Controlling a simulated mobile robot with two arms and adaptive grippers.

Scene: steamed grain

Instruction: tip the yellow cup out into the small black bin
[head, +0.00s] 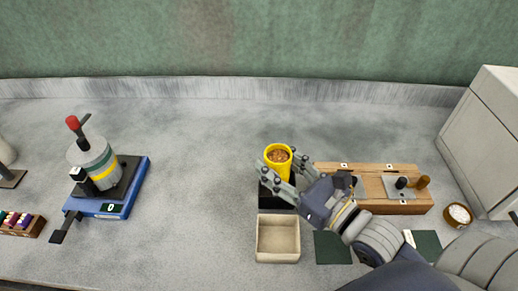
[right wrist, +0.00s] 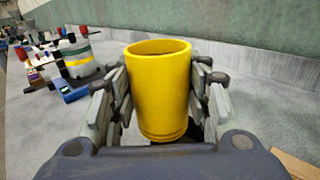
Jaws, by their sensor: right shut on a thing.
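The yellow cup (head: 270,167) is upright and holds brown grain (head: 278,156). My right gripper (head: 280,169) is shut on the cup, with a finger on each side of it. In the right wrist view the cup (right wrist: 160,90) stands between the fingers of the gripper (right wrist: 160,95). The small black bin (head: 277,198) shows just below the cup in the head view, partly hidden by the cup and the gripper. The height of the cup over the bin is hard to tell. My left gripper is not in view.
An open beige box (head: 278,257) stands in front of the bin. A wooden block with pegs (head: 400,206) and a small bowl of white stuff (head: 459,214) are to the right. A blue scale (head: 112,208) carrying a grey device (head: 92,165) is at left. The counter between is clear.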

